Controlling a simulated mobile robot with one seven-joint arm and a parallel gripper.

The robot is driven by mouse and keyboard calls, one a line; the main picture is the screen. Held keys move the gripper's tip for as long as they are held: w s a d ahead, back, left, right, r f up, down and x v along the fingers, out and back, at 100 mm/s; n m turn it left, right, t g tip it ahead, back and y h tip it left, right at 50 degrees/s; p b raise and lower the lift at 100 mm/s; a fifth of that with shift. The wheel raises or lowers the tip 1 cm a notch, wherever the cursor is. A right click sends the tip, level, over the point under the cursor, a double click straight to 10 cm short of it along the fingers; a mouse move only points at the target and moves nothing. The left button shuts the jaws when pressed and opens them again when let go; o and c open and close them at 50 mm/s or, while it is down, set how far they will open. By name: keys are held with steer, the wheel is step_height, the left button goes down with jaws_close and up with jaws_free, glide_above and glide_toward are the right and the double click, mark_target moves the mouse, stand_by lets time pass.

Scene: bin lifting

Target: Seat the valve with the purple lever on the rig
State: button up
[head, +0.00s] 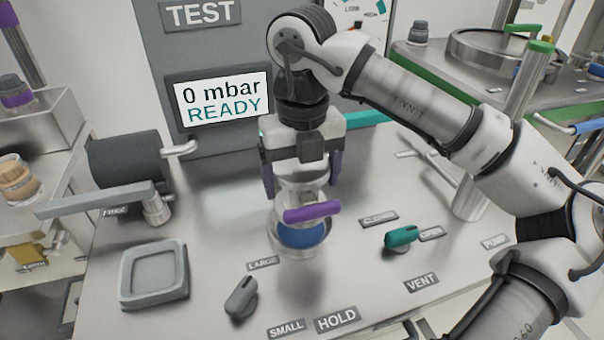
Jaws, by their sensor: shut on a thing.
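The valve with the purple lever (312,212) is a silvery metal body with a blue underside or seat showing below it. My gripper (303,180) points straight down and is shut on the valve's upper body, one finger on each side. The valve is upright over a round metal port (298,252) of the rig (210,230), beside the LARGE label. I cannot tell whether the valve touches the port or hangs just above it.
The rig screen (225,100) reads "0 mbar READY". A grey square tray (153,272) lies empty at left. A grey selector knob (241,297) and a teal VENT lever (402,236) stand near the front. A grey-handled lever (100,200) and upright pipe (500,140) flank the port.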

steer(key=shift+w+f+b, duration=0.1)
steer(key=shift+f+b, duration=2.15)
steer(key=shift+f, duration=0.1)
stand_by(1.5)
stand_by(0.3)
steer(key=o, duration=1.6)
steer(key=shift+c, duration=0.2)
steer(key=shift+r+p, duration=3.05)
steer(key=shift+r, duration=1.45)
